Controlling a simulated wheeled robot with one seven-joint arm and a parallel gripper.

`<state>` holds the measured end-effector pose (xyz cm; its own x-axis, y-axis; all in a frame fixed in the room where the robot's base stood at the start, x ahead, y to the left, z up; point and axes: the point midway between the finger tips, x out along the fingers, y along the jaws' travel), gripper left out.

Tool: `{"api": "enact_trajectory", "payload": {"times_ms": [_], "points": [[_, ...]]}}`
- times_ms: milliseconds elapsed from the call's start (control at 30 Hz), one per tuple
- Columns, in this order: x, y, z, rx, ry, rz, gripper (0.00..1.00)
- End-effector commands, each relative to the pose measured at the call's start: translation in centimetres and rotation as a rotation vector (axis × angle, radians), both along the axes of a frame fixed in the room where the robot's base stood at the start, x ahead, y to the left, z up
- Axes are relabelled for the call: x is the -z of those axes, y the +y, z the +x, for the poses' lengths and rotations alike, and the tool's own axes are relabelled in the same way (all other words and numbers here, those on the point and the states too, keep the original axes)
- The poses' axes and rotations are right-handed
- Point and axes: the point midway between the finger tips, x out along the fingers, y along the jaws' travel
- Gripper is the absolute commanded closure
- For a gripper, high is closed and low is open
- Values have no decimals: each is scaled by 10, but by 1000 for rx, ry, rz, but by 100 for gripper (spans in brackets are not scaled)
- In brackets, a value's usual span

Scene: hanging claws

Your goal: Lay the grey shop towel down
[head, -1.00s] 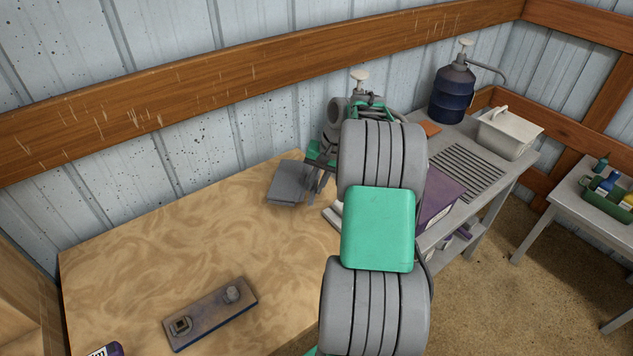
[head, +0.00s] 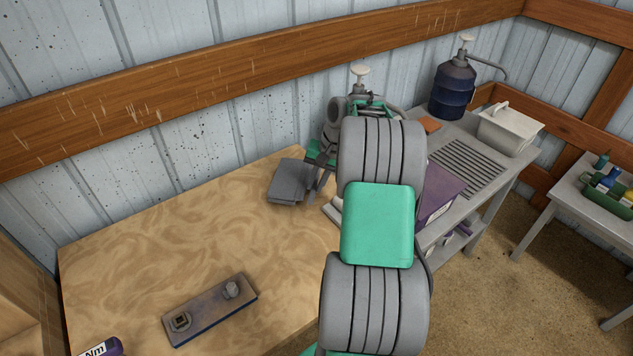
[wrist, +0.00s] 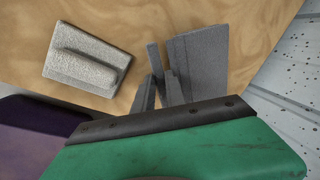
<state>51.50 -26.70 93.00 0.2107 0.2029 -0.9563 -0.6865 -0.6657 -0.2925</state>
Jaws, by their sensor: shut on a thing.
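The grey shop towel (head: 287,182) is a folded square near the back edge of the wooden workbench (head: 190,225). My gripper (head: 314,184) is at the towel's right side, shut on its edge. In the wrist view the towel (wrist: 202,58) spreads to the right of the fingers (wrist: 160,72), over the bench top. I cannot tell whether the towel touches the wood or is held slightly above it.
A pale block with a raised ridge (wrist: 88,58) lies beside the gripper. A metal plate with two fittings (head: 210,312) lies at the bench front. A purple box (head: 440,192) and a grey side table (head: 490,150) stand right. The middle of the bench is clear.

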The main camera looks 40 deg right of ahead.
Motion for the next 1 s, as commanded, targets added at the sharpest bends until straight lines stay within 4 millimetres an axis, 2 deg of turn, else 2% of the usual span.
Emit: {"api": "enact_trajectory", "payload": {"times_ms": [1000], "points": [[21, 0, 0, -1, -1, 0, 100]]}}
